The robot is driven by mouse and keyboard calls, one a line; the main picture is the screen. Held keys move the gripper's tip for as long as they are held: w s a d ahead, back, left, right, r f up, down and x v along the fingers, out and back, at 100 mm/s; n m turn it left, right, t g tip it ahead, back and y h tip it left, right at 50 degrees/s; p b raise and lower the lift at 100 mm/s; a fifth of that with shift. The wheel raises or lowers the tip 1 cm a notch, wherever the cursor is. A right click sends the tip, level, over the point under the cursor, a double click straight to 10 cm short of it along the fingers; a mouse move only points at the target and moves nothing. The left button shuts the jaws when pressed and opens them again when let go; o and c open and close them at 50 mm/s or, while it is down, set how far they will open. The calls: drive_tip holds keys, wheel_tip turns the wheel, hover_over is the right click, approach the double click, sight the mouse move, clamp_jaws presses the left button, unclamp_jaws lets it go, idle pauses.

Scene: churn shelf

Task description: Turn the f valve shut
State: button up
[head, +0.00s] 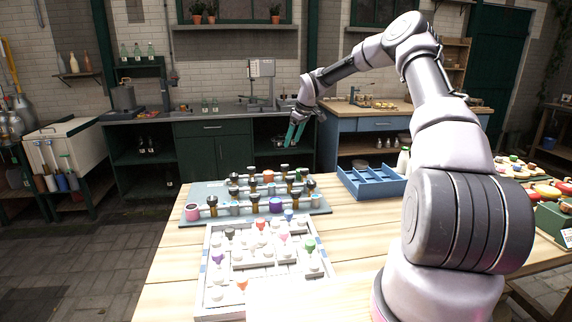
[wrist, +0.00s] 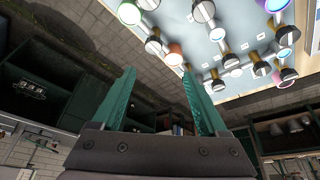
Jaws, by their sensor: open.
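A grey-blue board (head: 208,190) lies on the wooden table in the head view, carrying pipes and several valve-like fittings with black, red, purple and blue parts. No letter is readable, so I cannot tell which one is the f valve. The board's pale blue face (wrist: 238,50) also shows at the upper right of the wrist view. My gripper (head: 294,134) has teal fingers and hangs above and behind the board, apart from it. In the wrist view the fingers (wrist: 158,78) are spread with nothing between them.
A white tray (head: 207,285) with white pieces and coloured knobs lies in front of the board. A blue divided tray (head: 372,187) is to its right, near my arm. Bare tabletop (head: 345,235) lies between the white tray and my arm. A green counter (head: 212,145) stands behind.

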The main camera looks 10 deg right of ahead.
sight(285, 165)
drive_tip(key=x, duration=0.8)
drive_tip(key=w+d+x, duration=0.1)
drive_tip(key=x, duration=0.4)
drive_tip(key=shift+f, duration=0.1)
clamp_jaws()
